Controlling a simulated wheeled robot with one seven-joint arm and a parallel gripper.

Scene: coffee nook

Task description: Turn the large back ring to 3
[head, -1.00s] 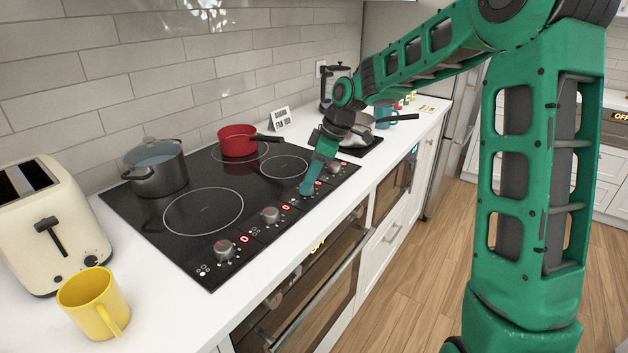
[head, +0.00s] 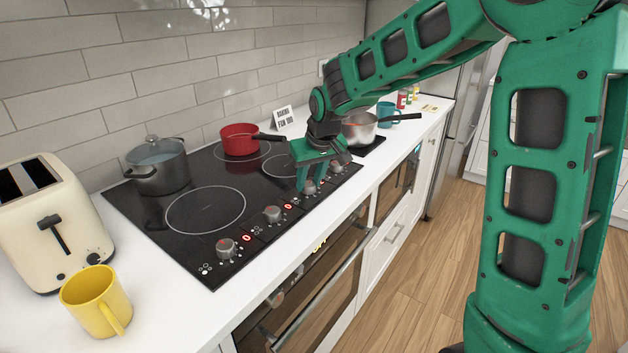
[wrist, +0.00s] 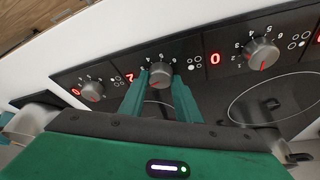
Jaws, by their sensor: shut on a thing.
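The cooktop's control knobs run in a row along its front edge. My gripper (head: 304,187) is shut on the third knob from the near end (head: 310,188). In the wrist view my gripper's green fingers (wrist: 160,78) stand on either side of that gripped knob (wrist: 162,76). The red display (wrist: 129,77) beside it reads 2. The neighbouring displays, one on the right (wrist: 214,58) and one on the left (wrist: 75,92), read 0. A large back ring (head: 216,155) lies under the red saucepan (head: 239,139).
A lidded grey pot (head: 158,170) stands at the back left of the cooktop, and a steel pan (head: 360,129) stands beyond my gripper. A cream toaster (head: 50,225) and yellow mug (head: 95,300) are on the near counter. Another knob (wrist: 262,54) sits close to the gripped one.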

